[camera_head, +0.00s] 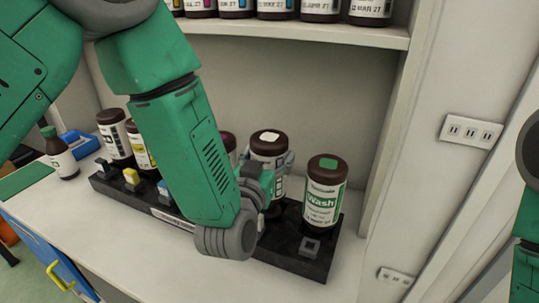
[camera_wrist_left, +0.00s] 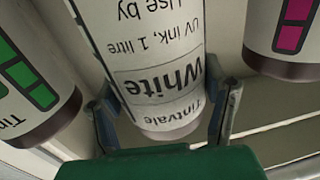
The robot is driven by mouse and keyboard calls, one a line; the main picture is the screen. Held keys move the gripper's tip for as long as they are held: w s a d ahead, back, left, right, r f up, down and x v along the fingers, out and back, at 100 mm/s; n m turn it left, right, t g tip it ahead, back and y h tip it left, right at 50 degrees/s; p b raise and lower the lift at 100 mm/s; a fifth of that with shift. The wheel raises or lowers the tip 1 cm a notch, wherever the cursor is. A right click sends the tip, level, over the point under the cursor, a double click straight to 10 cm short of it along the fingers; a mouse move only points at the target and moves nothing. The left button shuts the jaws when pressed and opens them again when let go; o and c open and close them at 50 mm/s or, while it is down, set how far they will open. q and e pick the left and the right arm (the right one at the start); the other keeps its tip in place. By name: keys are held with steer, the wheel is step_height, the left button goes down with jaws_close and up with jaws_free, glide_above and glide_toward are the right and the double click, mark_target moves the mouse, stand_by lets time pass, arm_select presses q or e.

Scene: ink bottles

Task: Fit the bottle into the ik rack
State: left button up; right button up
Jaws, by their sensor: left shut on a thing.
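The black ink rack (camera_head: 287,261) lies along the counter, with dark-capped bottles along it. A white-labelled bottle (camera_head: 268,143) with a white square on its brown cap is upright above the rack, left of the green "Wash" bottle (camera_head: 323,196). My left gripper (camera_head: 264,182) is shut around it. In the left wrist view its label reads "White" (camera_wrist_left: 165,80), upside down, with the gripper fingers (camera_wrist_left: 163,112) on either side. My gripper and arm hide the bottle's base, so I cannot tell whether it touches the rack. My right gripper is out of view.
Several bottles stand on the shelf (camera_head: 300,33) above. Left of my arm are two racked bottles (camera_head: 113,135) and a green-capped bottle (camera_head: 60,155) on the counter. A wall panel (camera_head: 400,130) closes the right side. The counter's front edge is clear.

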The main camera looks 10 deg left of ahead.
arm_select(q)
steer(key=shift+f, duration=0.15)
stand_by(0.3)
steer(key=shift+f+b, duration=0.6)
steer(key=shift+f, duration=0.25)
steer(key=shift+f+b, duration=0.35)
steer(key=o, duration=1.7)
steer(key=shift+c, duration=0.2)
steer(key=shift+s, duration=0.1)
